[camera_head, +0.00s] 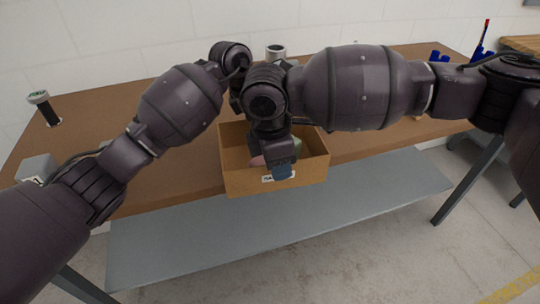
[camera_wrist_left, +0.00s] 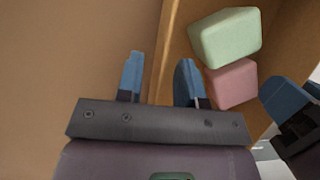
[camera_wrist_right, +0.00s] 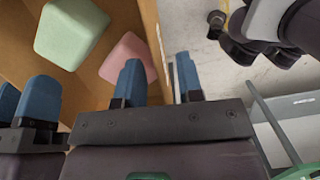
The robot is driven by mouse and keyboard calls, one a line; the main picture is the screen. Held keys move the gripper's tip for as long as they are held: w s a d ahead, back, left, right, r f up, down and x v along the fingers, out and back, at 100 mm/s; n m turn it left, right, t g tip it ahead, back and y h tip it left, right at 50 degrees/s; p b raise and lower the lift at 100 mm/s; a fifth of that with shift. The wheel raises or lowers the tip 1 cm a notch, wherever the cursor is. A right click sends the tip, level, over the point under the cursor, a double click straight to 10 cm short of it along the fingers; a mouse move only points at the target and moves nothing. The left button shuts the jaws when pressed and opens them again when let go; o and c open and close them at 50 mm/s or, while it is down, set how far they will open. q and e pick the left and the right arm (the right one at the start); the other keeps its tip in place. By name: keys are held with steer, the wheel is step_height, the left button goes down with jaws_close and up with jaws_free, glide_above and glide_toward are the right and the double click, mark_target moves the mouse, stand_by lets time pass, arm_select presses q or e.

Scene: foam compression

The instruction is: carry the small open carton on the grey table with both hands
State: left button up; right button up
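The small open carton (camera_head: 232,179) is at the front edge of a brown-topped table (camera_head: 110,182). I cannot tell whether it rests there or is raised. A green foam block (camera_wrist_left: 227,38) and a pink foam block (camera_wrist_left: 232,84) lie inside. My right gripper (camera_head: 281,168) points down at the carton's front wall; in the right wrist view (camera_wrist_right: 158,82) its blue fingers straddle a wall, apart from it. My left gripper (camera_wrist_left: 160,80) straddles the opposite wall with fingers spread. In the head view my right arm hides it.
A grey surface (camera_head: 270,235) runs lower, in front of the brown top. A dark cylinder (camera_head: 43,106) stands at the left, a metal cup (camera_head: 276,51) at the back, and blue holders (camera_head: 480,52) at the far right.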

arm_select(q)
steer(key=shift+f, duration=0.15)
arm_select(e)
steer(key=shift+f, duration=0.2)
arm_select(q)
jaws_close()
arm_select(e)
jaws_close()
steer(key=shift+r, duration=0.1)
